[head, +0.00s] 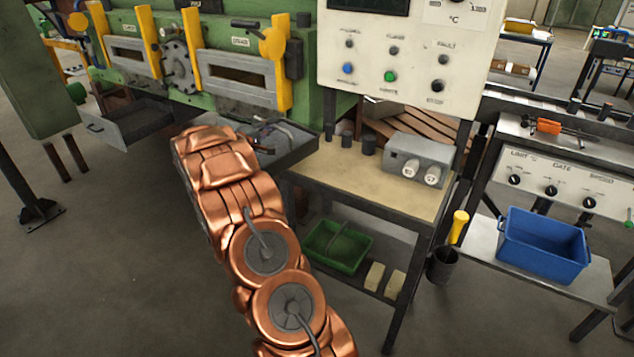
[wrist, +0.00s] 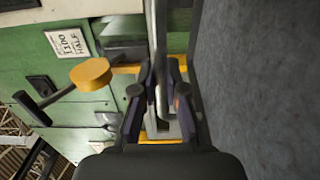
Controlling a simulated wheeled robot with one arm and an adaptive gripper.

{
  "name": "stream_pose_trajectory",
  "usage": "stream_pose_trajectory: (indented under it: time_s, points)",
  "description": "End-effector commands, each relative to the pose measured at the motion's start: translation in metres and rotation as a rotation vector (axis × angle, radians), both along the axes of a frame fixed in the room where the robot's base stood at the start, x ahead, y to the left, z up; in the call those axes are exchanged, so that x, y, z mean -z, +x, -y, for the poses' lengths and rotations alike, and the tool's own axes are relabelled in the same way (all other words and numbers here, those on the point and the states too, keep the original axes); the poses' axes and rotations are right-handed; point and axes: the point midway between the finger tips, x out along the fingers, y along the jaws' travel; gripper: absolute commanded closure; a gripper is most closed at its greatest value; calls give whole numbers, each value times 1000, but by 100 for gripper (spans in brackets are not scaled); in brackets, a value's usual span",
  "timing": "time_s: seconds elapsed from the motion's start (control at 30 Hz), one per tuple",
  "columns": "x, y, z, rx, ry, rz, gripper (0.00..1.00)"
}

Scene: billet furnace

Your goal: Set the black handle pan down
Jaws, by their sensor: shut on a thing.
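A dark shallow pan (head: 288,150) shows in the head view just beyond the end of my copper arm, below the furnace's right door. My arm hides its left part. My gripper (head: 262,138) is small and partly hidden at the pan's near left side. In the wrist view my gripper (wrist: 159,90) is shut on a thin grey bar (wrist: 152,40), which looks like the pan's handle. The pan's body cannot be made out clearly there. I cannot tell whether the pan touches anything beneath it.
A similar dark tray (head: 128,124) juts out under the left furnace door. A workbench (head: 375,183) with a grey box (head: 418,158) stands close right of the pan. A control panel (head: 405,55) rises behind the bench. Open floor (head: 95,250) lies to the left.

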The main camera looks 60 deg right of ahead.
Motion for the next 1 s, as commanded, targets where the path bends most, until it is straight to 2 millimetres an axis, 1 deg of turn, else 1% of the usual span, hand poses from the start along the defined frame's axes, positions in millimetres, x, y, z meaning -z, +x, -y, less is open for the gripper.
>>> stream_pose_trajectory:
  time_s: [0.17,0.47,0.77,1.0]
  points:
    - [-5,-18,-6,-1,-1,2,100]
    - [-12,-61,-22,-4,2,3,100]
    - [-15,-109,-40,-6,5,3,100]
    - [-13,-151,-55,-5,8,4,100]
